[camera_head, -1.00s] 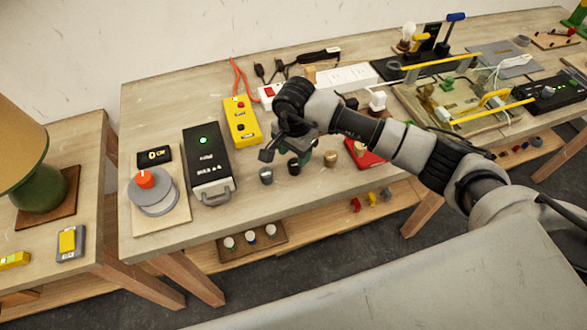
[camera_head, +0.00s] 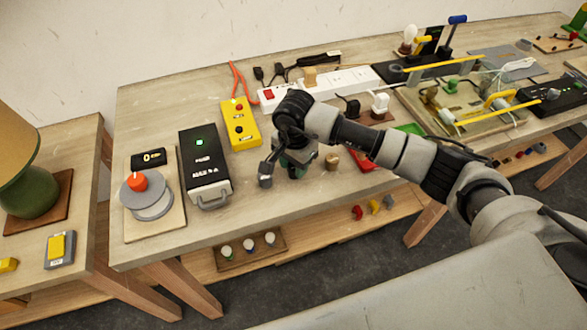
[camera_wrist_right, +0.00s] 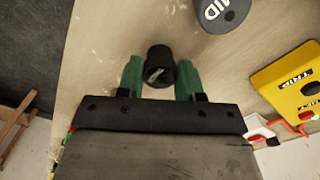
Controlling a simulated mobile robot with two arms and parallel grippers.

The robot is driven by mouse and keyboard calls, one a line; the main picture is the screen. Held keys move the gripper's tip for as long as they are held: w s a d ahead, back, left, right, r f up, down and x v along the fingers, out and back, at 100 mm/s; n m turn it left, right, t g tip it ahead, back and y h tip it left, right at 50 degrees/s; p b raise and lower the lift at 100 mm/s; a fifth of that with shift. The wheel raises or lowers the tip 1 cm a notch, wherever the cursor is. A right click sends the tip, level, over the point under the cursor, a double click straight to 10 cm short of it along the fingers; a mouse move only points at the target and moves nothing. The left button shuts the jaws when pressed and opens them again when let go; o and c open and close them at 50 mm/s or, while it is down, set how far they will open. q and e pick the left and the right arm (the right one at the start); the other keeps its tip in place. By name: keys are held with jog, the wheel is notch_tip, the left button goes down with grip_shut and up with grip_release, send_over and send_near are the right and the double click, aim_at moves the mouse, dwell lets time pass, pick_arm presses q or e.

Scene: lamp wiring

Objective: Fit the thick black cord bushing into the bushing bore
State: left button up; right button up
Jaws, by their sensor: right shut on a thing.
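My right gripper (camera_head: 293,163) is low over the front part of the long workbench. In the wrist view its two green fingers (camera_wrist_right: 160,80) are shut on a short black cylinder, the cord bushing (camera_wrist_right: 160,65). A small pale mark shows on the bushing's end. In the head view the bushing is mostly hidden by the gripper. A grey cylinder marked MID (camera_wrist_right: 222,10) stands apart from it, just left of the gripper in the head view (camera_head: 265,175). I cannot make out the bushing bore. My left gripper is not in view.
A wooden cylinder (camera_head: 332,160) stands right of the gripper. A black box with a green light (camera_head: 204,165), a yellow switch box (camera_head: 241,125) and a grey dial with an orange knob (camera_head: 145,192) are to the left. A green-based lamp (camera_head: 30,192) stands on the left table.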

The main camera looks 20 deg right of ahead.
jog(key=shift+r+p, duration=1.1)
jog(key=shift+r, duration=1.4)
